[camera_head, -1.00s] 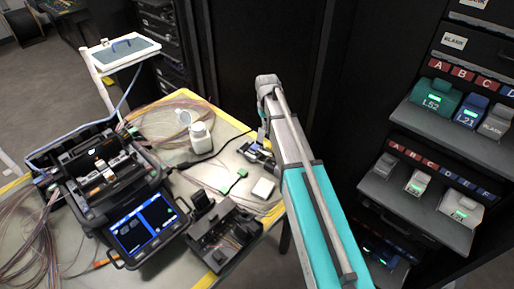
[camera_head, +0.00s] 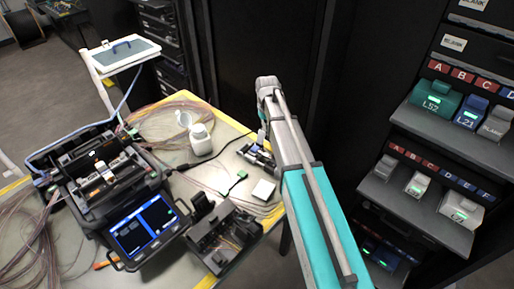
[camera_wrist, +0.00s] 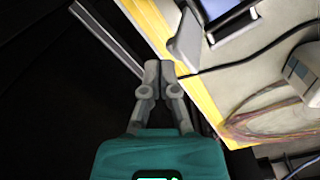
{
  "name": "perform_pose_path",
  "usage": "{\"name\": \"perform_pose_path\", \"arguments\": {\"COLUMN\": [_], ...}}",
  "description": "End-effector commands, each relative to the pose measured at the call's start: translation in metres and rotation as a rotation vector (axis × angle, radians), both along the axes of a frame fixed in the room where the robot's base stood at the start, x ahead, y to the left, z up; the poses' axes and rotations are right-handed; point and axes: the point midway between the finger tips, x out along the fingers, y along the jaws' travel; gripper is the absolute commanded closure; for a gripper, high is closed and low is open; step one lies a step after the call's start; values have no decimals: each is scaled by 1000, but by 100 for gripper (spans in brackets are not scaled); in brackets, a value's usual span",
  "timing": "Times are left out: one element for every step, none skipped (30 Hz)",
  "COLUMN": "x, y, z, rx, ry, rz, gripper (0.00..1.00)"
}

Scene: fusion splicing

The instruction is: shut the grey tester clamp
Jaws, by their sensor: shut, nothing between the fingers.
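My gripper (camera_wrist: 157,82) is shut and empty in the wrist view. Its fingertips are close to the table's yellow edge. A pale grey flap (camera_wrist: 186,42), apparently the tester clamp, stands just beyond and right of the fingertips, apart from them in the picture. It looks raised, though I cannot tell its exact angle. A small device with a lit screen (camera_wrist: 222,14), apparently the tester, is cut off by the top of the wrist view. In the head view a small dark-and-grey device (camera_head: 257,155) sits at the table edge beside my arm, which hides part of it.
A black cable (camera_wrist: 255,55) runs over the table from near the fingertips. A rack with coloured modules (camera_head: 436,105) stands at right.

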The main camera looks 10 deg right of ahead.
Motion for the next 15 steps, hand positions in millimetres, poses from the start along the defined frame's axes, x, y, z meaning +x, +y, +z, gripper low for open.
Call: {"name": "perform_pose_path", "arguments": {"x": [0,0,0,0,0,0,0,0,0,0,0,0,0,0,0], "y": [0,0,0,0,0,0,0,0,0,0,0,0,0,0,0], "z": [0,0,0,0,0,0,0,0,0,0,-1,-1,-2,-2,-3], "rx": [0,0,0,0,0,0,0,0,0,0,0,0,0,0,0], "ry": [0,0,0,0,0,0,0,0,0,0,0,0,0,0,0], "rz": [0,0,0,0,0,0,0,0,0,0,0,0,0,0,0], "gripper": [100,100,100,100,100,100,100,100,100,100,100,100,100,100,100]}}
